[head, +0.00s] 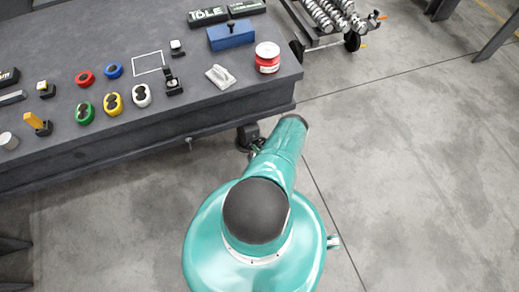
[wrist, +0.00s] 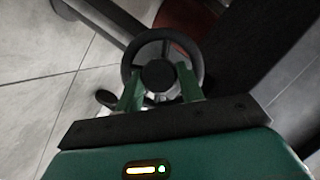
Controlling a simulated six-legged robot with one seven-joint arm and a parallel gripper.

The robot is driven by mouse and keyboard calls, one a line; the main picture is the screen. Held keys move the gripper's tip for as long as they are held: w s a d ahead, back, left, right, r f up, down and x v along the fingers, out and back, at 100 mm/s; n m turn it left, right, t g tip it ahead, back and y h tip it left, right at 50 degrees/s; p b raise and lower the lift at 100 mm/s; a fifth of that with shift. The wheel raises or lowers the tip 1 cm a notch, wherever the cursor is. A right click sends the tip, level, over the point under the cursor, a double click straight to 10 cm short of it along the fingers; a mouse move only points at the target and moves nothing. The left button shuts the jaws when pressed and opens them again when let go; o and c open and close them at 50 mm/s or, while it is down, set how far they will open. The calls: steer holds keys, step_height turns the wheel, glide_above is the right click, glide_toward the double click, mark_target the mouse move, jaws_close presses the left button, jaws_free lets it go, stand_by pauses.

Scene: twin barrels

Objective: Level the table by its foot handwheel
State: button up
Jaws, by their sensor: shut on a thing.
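The dark table (head: 140,32) fills the upper left of the head view, with its near right corner above my arm. In the wrist view the black foot handwheel (wrist: 157,75) has a round rim and a dark hub. My gripper (wrist: 159,88) has its two green fingers at the lower part of the wheel, one on each side of the hub, and is shut on the handwheel. The exact contact points are hard to see. In the head view my arm hides the gripper and most of the foot.
On the table are coloured rings, a blue box (head: 231,36), a red-and-white can (head: 267,58) and small blocks. A wheeled cart with metal coils (head: 330,18) stands beyond the table's right end. The grey floor (head: 420,150) to the right is clear.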

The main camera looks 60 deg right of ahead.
steer(key=o, duration=0.7)
steer(key=shift+s, duration=0.1)
steer(key=v, duration=1.3)
steer(key=shift+s+a, duration=0.2)
steer(key=shift+s, duration=0.1)
